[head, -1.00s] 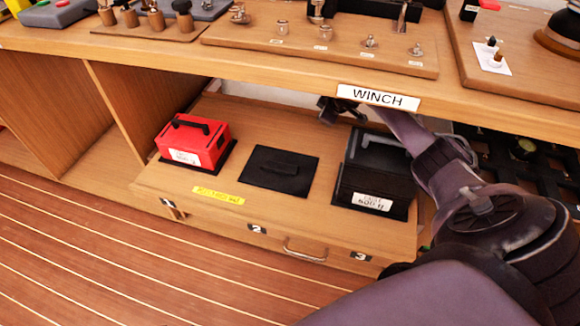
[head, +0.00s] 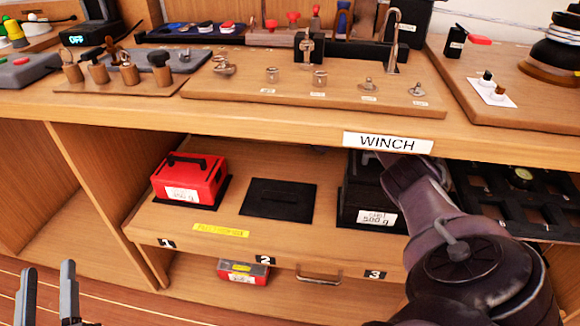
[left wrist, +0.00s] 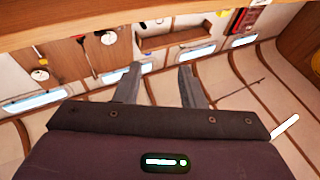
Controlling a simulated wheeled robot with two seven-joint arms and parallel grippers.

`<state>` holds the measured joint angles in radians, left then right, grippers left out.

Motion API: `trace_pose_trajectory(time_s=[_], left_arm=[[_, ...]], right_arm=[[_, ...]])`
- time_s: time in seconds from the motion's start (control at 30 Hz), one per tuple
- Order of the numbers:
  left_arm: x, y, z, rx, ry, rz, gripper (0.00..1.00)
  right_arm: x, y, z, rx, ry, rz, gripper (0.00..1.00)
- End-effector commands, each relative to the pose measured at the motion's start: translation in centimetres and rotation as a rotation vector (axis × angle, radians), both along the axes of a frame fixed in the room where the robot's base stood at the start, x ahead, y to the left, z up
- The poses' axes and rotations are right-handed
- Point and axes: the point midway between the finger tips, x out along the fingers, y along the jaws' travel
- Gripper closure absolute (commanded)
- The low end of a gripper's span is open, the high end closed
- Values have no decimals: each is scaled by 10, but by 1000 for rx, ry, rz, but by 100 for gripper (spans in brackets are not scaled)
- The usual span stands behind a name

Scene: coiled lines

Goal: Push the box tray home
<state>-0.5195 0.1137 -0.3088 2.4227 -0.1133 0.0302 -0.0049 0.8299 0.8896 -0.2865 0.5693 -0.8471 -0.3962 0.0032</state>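The wooden box tray (head: 205,246) sticks out from under the counter, its front marked 1, 2 and 3. A red box (head: 188,179) stands at 1. A flat black pad (head: 277,200) lies at 2 with no box on it. A black box (head: 365,205) labelled 500 g stands at 3. My right arm reaches in over the tray's right side beside the black box; its gripper is hidden under the counter. My left gripper (head: 49,292) is open and empty at the lower left, apart from the tray; its fingers also show in the left wrist view (left wrist: 158,85).
The counter edge with the WINCH label (head: 388,142) overhangs the tray. Another red box (head: 243,270) sits below the tray. A black rack (head: 515,200) is at the right. The compartment left of the tray is empty.

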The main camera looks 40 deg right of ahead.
Motion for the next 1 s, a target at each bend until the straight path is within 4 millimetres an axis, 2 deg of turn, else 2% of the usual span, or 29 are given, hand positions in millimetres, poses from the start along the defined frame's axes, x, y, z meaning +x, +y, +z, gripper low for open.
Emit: trace_pose_trajectory(time_s=[0.1, 0.3, 0.8, 1.0], left_arm=[[-4, 2, 15, -29, -70, 2, 64], [-7, 5, 28, -52, -127, 3, 64], [-8, 5, 30, -54, -133, 3, 64], [-8, 5, 41, -54, -133, 3, 64]], right_arm=[[-1, -4, -1, 0, 1, 1, 100], [-1, -7, 0, -1, -1, 1, 100], [0, -8, 3, -1, -8, 0, 100], [0, -7, 14, -2, -9, 3, 100]])
